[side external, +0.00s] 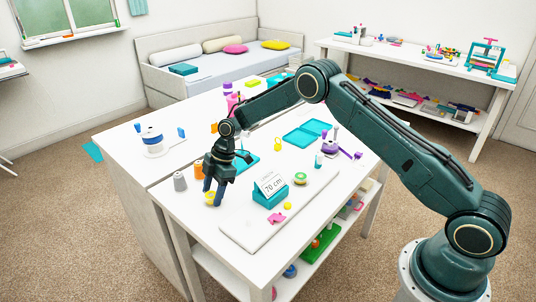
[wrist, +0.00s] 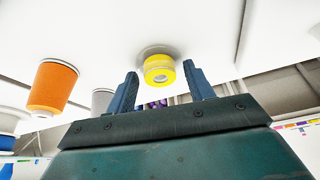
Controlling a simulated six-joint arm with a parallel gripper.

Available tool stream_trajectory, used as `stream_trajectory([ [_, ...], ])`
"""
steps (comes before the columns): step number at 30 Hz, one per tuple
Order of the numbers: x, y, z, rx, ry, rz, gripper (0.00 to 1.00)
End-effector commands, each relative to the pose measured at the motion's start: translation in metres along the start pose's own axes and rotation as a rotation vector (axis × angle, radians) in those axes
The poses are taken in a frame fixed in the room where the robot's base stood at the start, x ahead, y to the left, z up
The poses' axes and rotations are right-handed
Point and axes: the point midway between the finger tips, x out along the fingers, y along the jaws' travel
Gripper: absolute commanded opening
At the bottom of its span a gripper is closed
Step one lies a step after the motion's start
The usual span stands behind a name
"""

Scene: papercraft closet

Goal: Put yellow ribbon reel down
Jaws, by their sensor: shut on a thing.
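The yellow ribbon reel (side external: 211,199) is at the left front of the white table (side external: 245,215). My gripper (side external: 213,195) points down over it, with the fingers on either side of the reel. In the wrist view the reel (wrist: 159,71) sits between the two fingertips (wrist: 161,69), its round hole facing the camera. The gripper is shut on the reel. A soft shadow lies on the white surface close to it; I cannot tell whether the reel touches the table.
An orange spool (side external: 199,171) and a grey spool (side external: 180,181) stand just left of my gripper. A teal stand with a "70 cm" card (side external: 270,188) is to the right.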

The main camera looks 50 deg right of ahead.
Motion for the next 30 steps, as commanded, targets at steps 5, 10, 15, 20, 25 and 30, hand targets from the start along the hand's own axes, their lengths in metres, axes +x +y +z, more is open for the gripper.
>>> stream_trajectory([
  [5, 0.003, 0.000, 0.001, 0.000, 0.000, 0.000, 0.31],
  [10, 0.003, 0.000, 0.001, 0.000, 0.000, 0.000, 0.74],
  [15, 0.003, 0.000, 0.001, 0.000, 0.000, 0.000, 0.74],
  [20, 0.001, 0.000, 0.000, 0.000, 0.000, 0.000, 0.74],
  [25, -0.009, 0.000, 0.000, 0.000, 0.001, 0.001, 0.74],
  [30, -0.029, 0.000, 0.000, 0.000, 0.001, 0.001, 0.74],
])
